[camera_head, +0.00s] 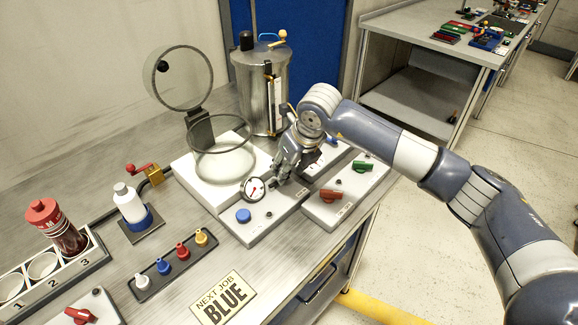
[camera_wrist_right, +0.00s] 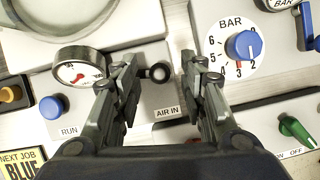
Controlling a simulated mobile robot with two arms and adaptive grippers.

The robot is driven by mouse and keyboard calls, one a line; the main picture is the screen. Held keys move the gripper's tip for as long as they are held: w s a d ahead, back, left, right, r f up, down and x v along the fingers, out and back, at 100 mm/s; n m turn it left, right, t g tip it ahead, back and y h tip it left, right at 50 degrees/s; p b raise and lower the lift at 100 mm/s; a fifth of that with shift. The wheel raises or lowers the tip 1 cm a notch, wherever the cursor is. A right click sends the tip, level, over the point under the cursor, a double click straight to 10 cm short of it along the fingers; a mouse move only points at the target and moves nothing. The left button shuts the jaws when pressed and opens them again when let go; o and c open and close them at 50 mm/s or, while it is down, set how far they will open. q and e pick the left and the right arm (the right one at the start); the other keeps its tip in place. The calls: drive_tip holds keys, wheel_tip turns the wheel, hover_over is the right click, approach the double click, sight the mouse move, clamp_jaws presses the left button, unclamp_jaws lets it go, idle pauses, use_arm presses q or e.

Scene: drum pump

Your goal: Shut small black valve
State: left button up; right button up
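The small black valve (camera_wrist_right: 160,72) has a round black knob on a short stem, beside the gauge and above the "AIR IN" label in the right wrist view. My right gripper (camera_wrist_right: 160,64) is open, with one finger on each side of the knob; I cannot tell whether either touches it. In the head view my right gripper (camera_head: 280,180) points down at the pump's front panel, just right of the gauge (camera_head: 253,188), and largely hides the valve. My left gripper is in neither view.
A blue RUN button (camera_head: 243,215) sits left of the gripper. A glass cylinder (camera_head: 222,158) with a raised round lid (camera_head: 178,78) and a metal drum (camera_head: 262,90) stand behind. Red (camera_head: 331,195) and green (camera_head: 363,166) valves sit to the right. A blue BAR dial (camera_wrist_right: 245,44) is close by.

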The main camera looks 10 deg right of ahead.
clamp_jaws()
drive_tip(key=shift+w+f+n+b, duration=0.15)
drive_tip(key=shift+w+n+b, duration=0.2)
drive_tip(key=shift+b, duration=0.6)
drive_tip(key=shift+a+n+y+b, duration=0.1)
drive_tip(key=shift+n+y+b, duration=0.2)
drive_tip(key=shift+n+b, duration=0.2)
drive_tip(key=shift+r, duration=0.2)
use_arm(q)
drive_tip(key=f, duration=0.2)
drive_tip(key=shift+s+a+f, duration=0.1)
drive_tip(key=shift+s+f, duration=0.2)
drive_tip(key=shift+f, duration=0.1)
use_arm(e)
drive_tip(key=shift+o, duration=1.1)
unclamp_jaws()
drive_tip(key=shift+w+g, duration=0.1)
drive_tip(key=shift+g, duration=0.2)
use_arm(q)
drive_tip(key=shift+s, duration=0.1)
